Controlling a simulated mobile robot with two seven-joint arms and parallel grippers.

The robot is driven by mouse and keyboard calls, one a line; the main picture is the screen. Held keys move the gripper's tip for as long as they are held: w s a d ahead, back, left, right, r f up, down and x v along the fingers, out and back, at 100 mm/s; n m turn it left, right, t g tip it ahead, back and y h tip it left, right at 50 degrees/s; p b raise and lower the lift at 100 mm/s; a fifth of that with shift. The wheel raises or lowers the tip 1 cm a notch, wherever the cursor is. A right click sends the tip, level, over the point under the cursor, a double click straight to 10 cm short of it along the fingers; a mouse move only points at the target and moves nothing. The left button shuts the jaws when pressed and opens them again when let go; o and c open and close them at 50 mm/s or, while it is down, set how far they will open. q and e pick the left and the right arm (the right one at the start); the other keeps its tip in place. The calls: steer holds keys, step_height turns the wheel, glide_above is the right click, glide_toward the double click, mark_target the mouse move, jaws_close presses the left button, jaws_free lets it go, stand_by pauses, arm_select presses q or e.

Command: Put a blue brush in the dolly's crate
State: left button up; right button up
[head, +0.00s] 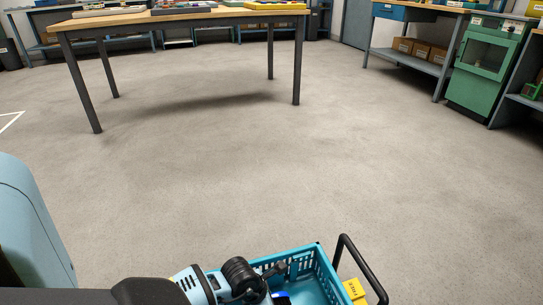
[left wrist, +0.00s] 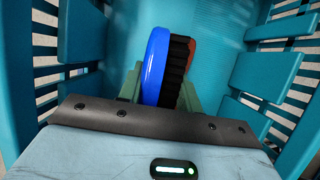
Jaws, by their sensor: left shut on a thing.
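The blue brush (left wrist: 154,62) is upright between the green fingers of my left gripper (left wrist: 161,92) in the left wrist view, its dark bristles facing right. The fingers are shut on it. The teal crate (left wrist: 268,78) surrounds the brush and fingers, with slatted walls on both sides. I cannot tell whether the brush touches the crate floor. In the head view the crate (head: 318,262) is at the bottom edge, with my left arm over its left part. A small bit of blue (head: 281,297) shows inside, mostly hidden. My right gripper is not in view.
A black handle (head: 362,262) rises at the crate's right side, near a yellow label (head: 355,290). An orange-red patch (left wrist: 193,52) shows behind the bristles. A wooden-topped table (head: 180,18) stands ahead, and a green cabinet (head: 484,70) at far right. The floor between is clear.

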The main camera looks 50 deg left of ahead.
arm_select(q)
steer(key=shift+f+b, duration=0.3)
steer(key=shift+f, duration=0.3)
steer(key=o, duration=1)
steer(key=shift+r, duration=0.2)
steer(key=p+v, duration=0.6)
steer(key=v, duration=0.5)
steer(key=shift+d+r, duration=0.1)
steer(key=shift+r, duration=0.25)
steer(key=shift+s+r, duration=0.2)
steer(key=shift+r, duration=0.35)
